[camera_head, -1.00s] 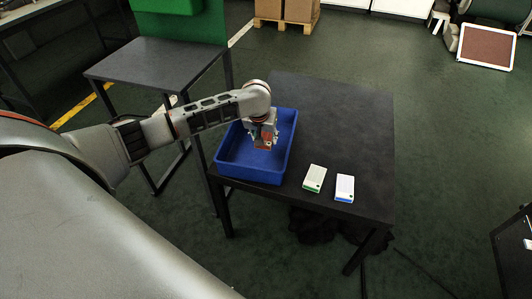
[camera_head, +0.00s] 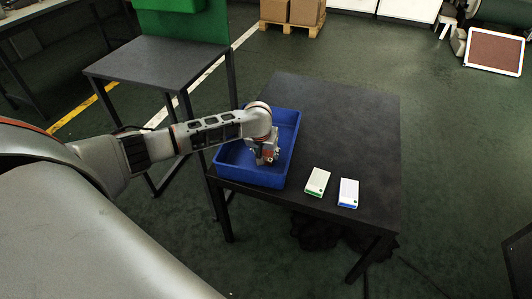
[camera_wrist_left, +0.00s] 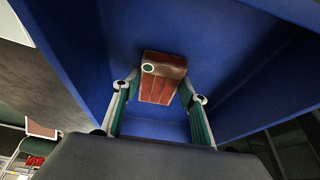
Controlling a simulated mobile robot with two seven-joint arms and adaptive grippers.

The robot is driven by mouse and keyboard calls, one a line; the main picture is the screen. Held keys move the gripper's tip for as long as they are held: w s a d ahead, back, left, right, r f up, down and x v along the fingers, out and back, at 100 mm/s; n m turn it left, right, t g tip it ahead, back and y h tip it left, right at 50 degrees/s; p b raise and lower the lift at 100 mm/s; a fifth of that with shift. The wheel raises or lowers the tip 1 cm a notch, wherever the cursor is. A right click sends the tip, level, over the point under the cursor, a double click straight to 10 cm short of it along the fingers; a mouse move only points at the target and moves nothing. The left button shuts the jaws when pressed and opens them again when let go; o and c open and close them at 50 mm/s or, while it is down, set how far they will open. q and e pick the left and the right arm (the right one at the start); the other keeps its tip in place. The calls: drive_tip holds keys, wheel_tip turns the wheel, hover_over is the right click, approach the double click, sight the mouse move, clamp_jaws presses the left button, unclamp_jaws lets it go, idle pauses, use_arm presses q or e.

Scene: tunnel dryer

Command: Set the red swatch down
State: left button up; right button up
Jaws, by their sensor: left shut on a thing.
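The red swatch (camera_wrist_left: 162,88) is a reddish-brown block with a pale round mark, in the left wrist view between my two fingers. My left gripper (camera_head: 266,158) is shut on it, inside the walls of the blue tray (camera_head: 232,171). In the left wrist view, the fingers of this gripper (camera_wrist_left: 158,105) stand on both sides of the swatch, with blue tray surface behind. In the head view only a small reddish bit of the swatch shows. I cannot tell whether the swatch touches the tray floor. My right gripper is not in view.
The tray stands on the left front part of a dark table (camera_head: 345,120). A green-edged white box (camera_head: 317,181) and a blue-edged white box (camera_head: 348,192) lie to its right. The table's back half is clear. Another dark table (camera_head: 155,65) stands at back left.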

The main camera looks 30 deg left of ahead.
use_arm(q)
drive_tip(key=o, duration=1.1)
drive_tip(key=shift+f, duration=0.1)
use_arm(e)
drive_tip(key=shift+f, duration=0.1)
use_arm(q)
drive_tip(key=p+v, duration=0.1)
drive_tip(key=v, duration=0.1)
drive_tip(key=p+v, duration=0.1)
drive_tip(key=v, duration=0.1)
drive_tip(key=p+v, duration=0.1)
drive_tip(key=v, duration=0.1)
drive_tip(key=shift+w+r, duration=0.25)
drive_tip(key=shift+w, duration=0.1)
drive_tip(key=p+v, duration=0.2)
drive_tip(key=v, duration=0.4)
drive_tip(key=shift+s+p, duration=0.3)
drive_tip(key=shift+p, duration=0.1)
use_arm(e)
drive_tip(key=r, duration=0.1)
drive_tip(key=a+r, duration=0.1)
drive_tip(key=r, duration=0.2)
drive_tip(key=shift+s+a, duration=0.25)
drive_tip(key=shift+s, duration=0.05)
use_arm(q)
drive_tip(key=shift+d, duration=0.1)
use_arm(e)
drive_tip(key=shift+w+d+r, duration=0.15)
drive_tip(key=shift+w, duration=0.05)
